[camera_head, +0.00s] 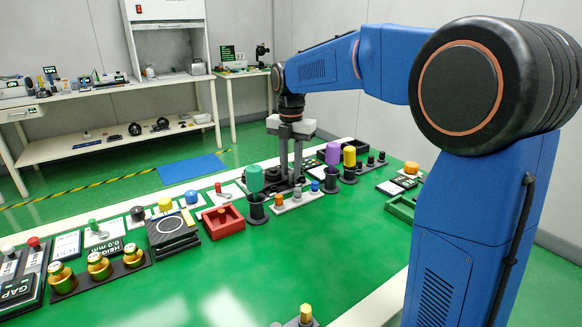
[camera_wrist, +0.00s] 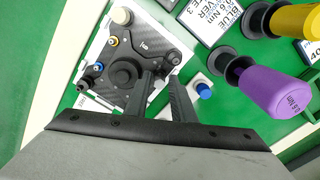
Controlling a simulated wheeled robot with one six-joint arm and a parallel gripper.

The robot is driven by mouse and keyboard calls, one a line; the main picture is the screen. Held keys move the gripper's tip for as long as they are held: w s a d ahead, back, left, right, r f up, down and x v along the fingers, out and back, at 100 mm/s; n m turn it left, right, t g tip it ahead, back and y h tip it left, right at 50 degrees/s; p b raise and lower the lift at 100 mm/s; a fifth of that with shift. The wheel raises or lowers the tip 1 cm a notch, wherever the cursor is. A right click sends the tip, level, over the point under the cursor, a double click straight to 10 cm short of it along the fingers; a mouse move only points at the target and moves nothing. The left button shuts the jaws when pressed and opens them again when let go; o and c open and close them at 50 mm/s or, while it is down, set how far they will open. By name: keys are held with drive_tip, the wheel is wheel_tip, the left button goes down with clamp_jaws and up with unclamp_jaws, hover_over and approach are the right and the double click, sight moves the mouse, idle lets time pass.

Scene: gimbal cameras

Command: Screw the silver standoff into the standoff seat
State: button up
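My gripper (camera_head: 291,183) points down at the far side of the green table, its two fingers apart with a gap between them. A small silver piece, which looks like the standoff (camera_head: 297,193), stands in a white rack (camera_head: 302,204) just below or in front of the fingertips. I cannot tell whether the fingers surround it. I cannot tell which spot is the standoff seat.
Orange (camera_head: 278,200) and blue (camera_head: 315,187) knobs flank the silver piece. A green-handled driver (camera_head: 254,179) stands to the left; purple (camera_head: 332,154) and yellow (camera_head: 349,157) drivers stand to the right. A red tray (camera_head: 223,229) is farther left. The table's front middle is clear.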

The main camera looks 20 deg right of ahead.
drive_tip(key=shift+c, duration=0.6)
clamp_jaws()
drive_tip(key=m, duration=0.4)
drive_tip(key=shift+s+m, duration=0.1)
drive_tip(key=shift+m, duration=0.2)
drive_tip(key=m, duration=0.4)
drive_tip(key=shift+d+m, duration=0.1)
drive_tip(key=shift+m, duration=0.2)
drive_tip(key=shift+f, duration=0.1)
idle(0.3)
